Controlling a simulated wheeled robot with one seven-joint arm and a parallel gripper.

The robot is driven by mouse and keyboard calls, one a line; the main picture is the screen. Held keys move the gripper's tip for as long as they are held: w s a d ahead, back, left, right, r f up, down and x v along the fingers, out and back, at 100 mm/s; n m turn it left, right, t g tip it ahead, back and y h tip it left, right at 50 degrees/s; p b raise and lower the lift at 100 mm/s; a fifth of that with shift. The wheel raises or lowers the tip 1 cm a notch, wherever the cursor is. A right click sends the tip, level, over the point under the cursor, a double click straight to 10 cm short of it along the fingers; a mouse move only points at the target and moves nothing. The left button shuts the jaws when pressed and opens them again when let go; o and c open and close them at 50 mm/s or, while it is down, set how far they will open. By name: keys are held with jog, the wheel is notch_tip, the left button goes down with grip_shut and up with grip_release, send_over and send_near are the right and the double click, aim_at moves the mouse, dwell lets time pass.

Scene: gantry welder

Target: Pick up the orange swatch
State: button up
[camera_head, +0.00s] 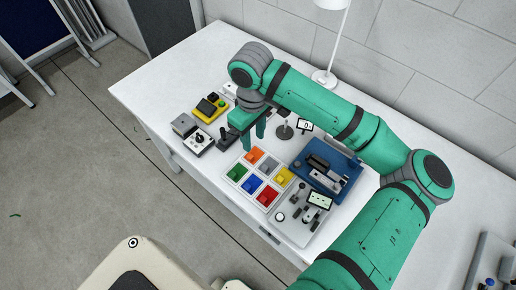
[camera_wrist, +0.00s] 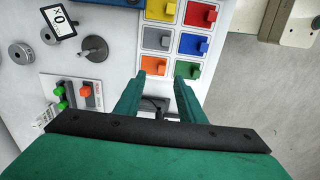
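The orange swatch (camera_head: 255,154) sits in a corner compartment of a white tray (camera_head: 242,186) on the table. It also shows in the wrist view (camera_wrist: 153,63), straight ahead of the fingertips. Grey (camera_head: 268,164), yellow (camera_head: 284,176), green (camera_head: 237,172), blue (camera_head: 252,183) and red (camera_head: 267,196) swatches fill the other compartments. My gripper (camera_head: 253,139) is open and empty, close to the orange swatch at the tray's back-left end. In the wrist view its two fingers (camera_wrist: 159,80) point toward the orange and green swatches. I cannot tell the exact height gap.
A blue base with a dark device (camera_head: 330,165) stands right of the tray. A pale panel with knobs (camera_head: 300,222) lies in front of it. A grey joystick box (camera_head: 198,143) and a yellow box (camera_head: 210,108) stand to the left. A white lamp (camera_head: 325,78) stands behind.

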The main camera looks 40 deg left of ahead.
aim_at(252, 158)
jog(key=f, duration=0.3)
jog(key=shift+s+a+f, duration=0.15)
jog(key=shift+s+f, duration=0.25)
jog(key=shift+s+a+f, duration=0.1)
jog(key=shift+s+f, duration=0.15)
jog(key=shift+f, duration=0.25)
jog(key=shift+w+f, duration=0.2)
jog(key=shift+f, duration=1.1)
jog(key=shift+w+f, duration=0.2)
jog(key=shift+f, duration=1.1)
grip_shut()
